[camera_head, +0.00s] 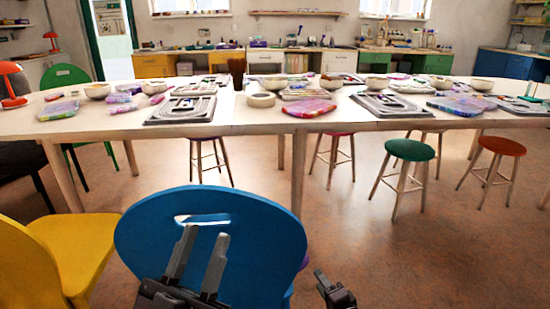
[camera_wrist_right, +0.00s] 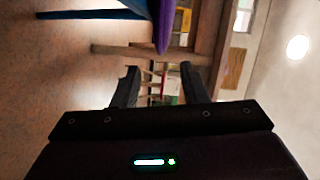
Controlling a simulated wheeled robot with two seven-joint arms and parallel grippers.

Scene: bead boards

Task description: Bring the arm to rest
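My left gripper (camera_head: 206,235) is in front of the blue chair's backrest in the head view. Its two fingers point up and stand apart, with nothing between them. My right gripper (camera_head: 334,288) is at the bottom edge of the head view, right of the blue chair, and only partly visible there. In the right wrist view its fingers (camera_wrist_right: 159,72) are spread with an empty gap. Both grippers are on the near side of the table and below its top in the picture.
A blue chair (camera_head: 255,245) and a yellow chair (camera_head: 75,245) stand close in front. The long white table (camera_head: 245,117) carries bead boards (camera_head: 185,108), bowls and bags. A green stool (camera_head: 410,149) and an orange stool (camera_head: 502,146) stand right. Floor at lower right (camera_head: 430,260) is clear.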

